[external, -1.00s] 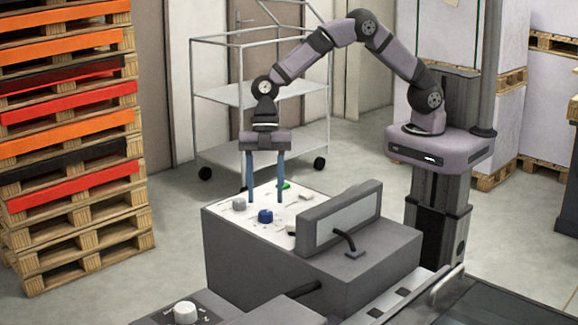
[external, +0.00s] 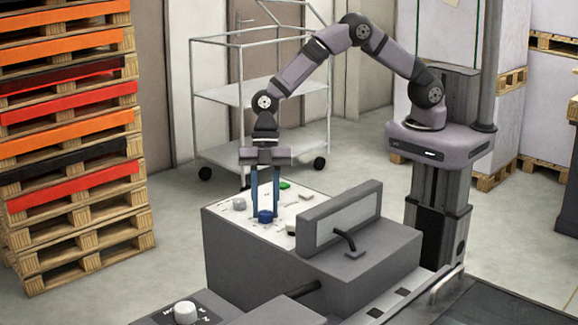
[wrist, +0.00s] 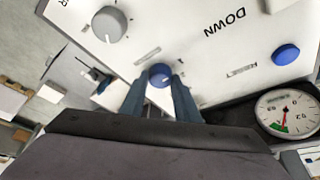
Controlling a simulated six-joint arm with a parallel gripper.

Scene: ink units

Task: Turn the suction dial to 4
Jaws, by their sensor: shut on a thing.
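A round blue dial (external: 265,216) stands on the white panel top (external: 246,220) of the grey machine. My gripper (external: 265,210) points straight down, with one blue finger on each side of this dial, shut on it. In the wrist view the blue dial (wrist: 160,73) shows between the two fingertips (wrist: 160,82). I cannot read a suction label or numbers around it, so I cannot tell its setting. A grey dial (external: 239,204) with tick marks sits to its left, and shows in the wrist view (wrist: 109,24).
A green button (external: 284,185) lies behind the blue dial. A blue button (wrist: 285,54) near the word RESET and a round gauge (wrist: 286,112) show in the wrist view. A raised grey display box (external: 340,222) stands close on the right. A white dial (external: 185,312) is at the front.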

